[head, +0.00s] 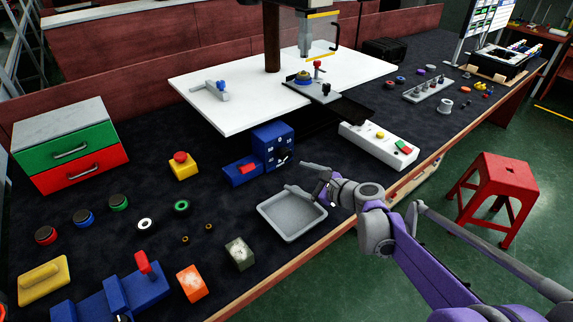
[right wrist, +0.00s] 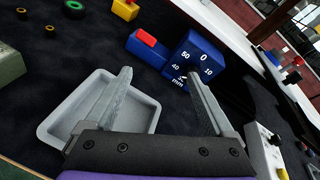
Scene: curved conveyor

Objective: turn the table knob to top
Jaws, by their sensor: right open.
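A blue box (head: 272,139) with a marked dial face stands near the middle of the dark table. In the right wrist view the blue box (right wrist: 194,56) shows the numbers 0, 10, 40 and 50 and "mm". A small white mark shows low on the dial, beside the fingertip; the knob's exact shape and angle are too small and partly covered to tell. My right gripper (head: 293,176) is open and empty, in front of the box and above the grey tray's far edge. In the wrist view its fingers (right wrist: 160,74) point at the box, apart from it. My left gripper is not in view.
A grey tray (head: 268,209) lies below my right gripper. A blue block with a red top (head: 243,171) adjoins the box's left. A white switch panel (head: 366,147) stands to the right, a white board (head: 192,83) behind. A yellow-and-red button (head: 181,168) is left.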

